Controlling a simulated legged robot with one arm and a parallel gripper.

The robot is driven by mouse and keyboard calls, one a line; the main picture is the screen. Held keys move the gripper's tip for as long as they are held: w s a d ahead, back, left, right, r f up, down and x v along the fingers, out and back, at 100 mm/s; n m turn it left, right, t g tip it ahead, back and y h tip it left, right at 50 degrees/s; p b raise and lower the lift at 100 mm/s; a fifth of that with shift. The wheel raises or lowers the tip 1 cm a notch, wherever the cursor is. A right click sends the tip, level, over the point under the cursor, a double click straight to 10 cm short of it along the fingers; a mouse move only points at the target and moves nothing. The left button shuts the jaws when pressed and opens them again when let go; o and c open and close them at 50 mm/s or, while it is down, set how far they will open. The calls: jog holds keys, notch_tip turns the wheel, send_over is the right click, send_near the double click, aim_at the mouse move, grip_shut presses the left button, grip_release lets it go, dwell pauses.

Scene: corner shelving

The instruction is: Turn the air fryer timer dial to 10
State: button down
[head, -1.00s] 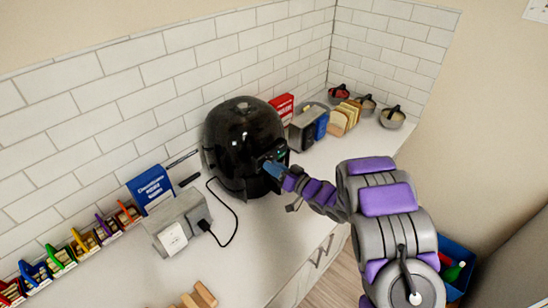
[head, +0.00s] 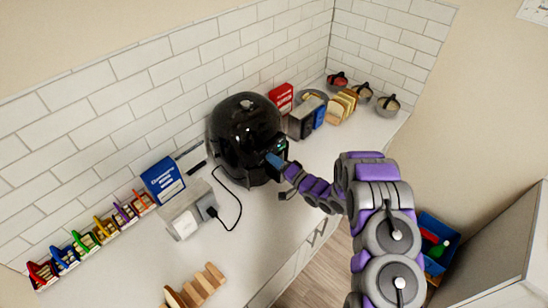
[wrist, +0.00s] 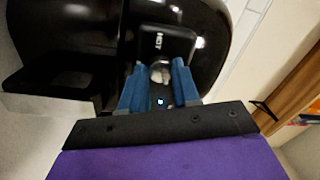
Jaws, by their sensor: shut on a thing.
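The air fryer (head: 240,135) is a rounded glossy black appliance standing on the counter near the tiled wall. It also fills the top of the wrist view (wrist: 70,35). My gripper (head: 275,160) reaches its front from the right. In the wrist view, my gripper's blue fingers (wrist: 160,85) sit on both sides of a small pale dial (wrist: 158,73) below a dark panel (wrist: 165,42) with light markings. The fingers are closed around the dial. The dial's setting cannot be read, and the head view hides it behind the gripper.
A power outlet box (head: 190,215) with a black cord stands left of the fryer, by a blue box (head: 162,180). A red box (head: 281,97), a toaster (head: 304,118) and bowls (head: 388,106) stand to the right. A wooden rack (head: 197,289) lies in front.

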jog(key=shift+w+d+m, duration=0.1)
jog(key=shift+d+m, duration=0.1)
jog(key=shift+m, duration=0.2)
jog(key=c, duration=0.8)
grip_release()
jog(key=shift+w+f, duration=0.1)
jog(key=b+v, duration=0.1)
jog(key=v, duration=1.6)
jog(key=shift+s+d+b, duration=0.15)
jog(key=shift+s+b, duration=0.1)
jog(key=shift+b, duration=0.1)
jog(key=shift+f, duration=0.1)
